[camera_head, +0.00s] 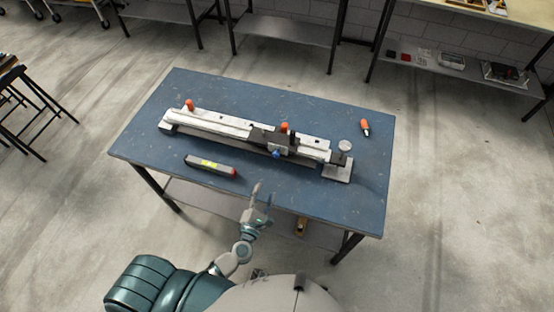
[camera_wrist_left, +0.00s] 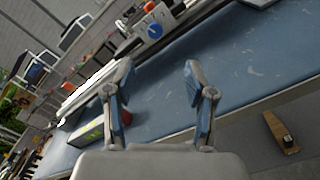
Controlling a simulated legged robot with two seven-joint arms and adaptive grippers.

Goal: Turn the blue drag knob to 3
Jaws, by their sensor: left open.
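The blue drag knob (camera_head: 276,154) is on the front of the dark carriage (camera_head: 268,138) of a long white rail device (camera_head: 220,124) on the blue table. In the left wrist view the blue knob (camera_wrist_left: 155,31) shows at the top, beyond the fingers. My left gripper (camera_head: 262,193) is open and empty at the table's front edge, in front of the knob and apart from it. Its two spread fingers (camera_wrist_left: 157,85) show in the left wrist view. The number setting is too small to read. My right gripper is not in view.
A grey bar tool with a yellow label (camera_head: 208,166) lies on the table, front left of the carriage. An orange-handled item (camera_head: 365,127) lies at the right. A small round dial on a stand (camera_head: 344,147) is at the rail's right end. The table's front right (camera_head: 340,210) is clear.

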